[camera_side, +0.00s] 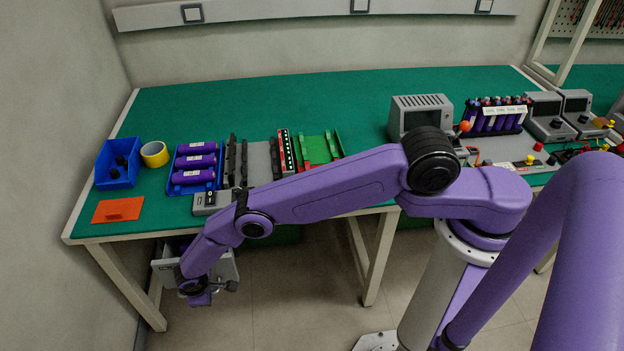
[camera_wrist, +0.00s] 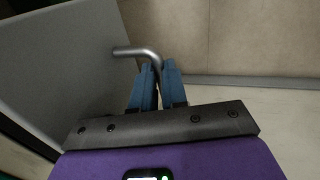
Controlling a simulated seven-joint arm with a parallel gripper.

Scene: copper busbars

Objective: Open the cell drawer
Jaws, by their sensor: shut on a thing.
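The cell drawer (camera_side: 165,268) is a light grey box under the left end of the bench, standing partly out past the bench's front edge. Its grey front panel (camera_wrist: 65,70) fills the left of the wrist view. A bent metal bar handle (camera_wrist: 136,51) sticks out from that panel. My gripper (camera_wrist: 158,75) has its two blue fingers shut on the handle, with the bar running between the fingertips. In the side view my gripper (camera_side: 198,298) is low in front of the drawer, and my arm hides much of the drawer.
On the green bench (camera_side: 270,100) stand a blue bin (camera_side: 118,165), yellow tape (camera_side: 154,154), an orange plate (camera_side: 118,210) and a blue tray (camera_side: 195,165) of purple cells. A bench leg (camera_side: 130,285) is left of the drawer. The floor in front is clear.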

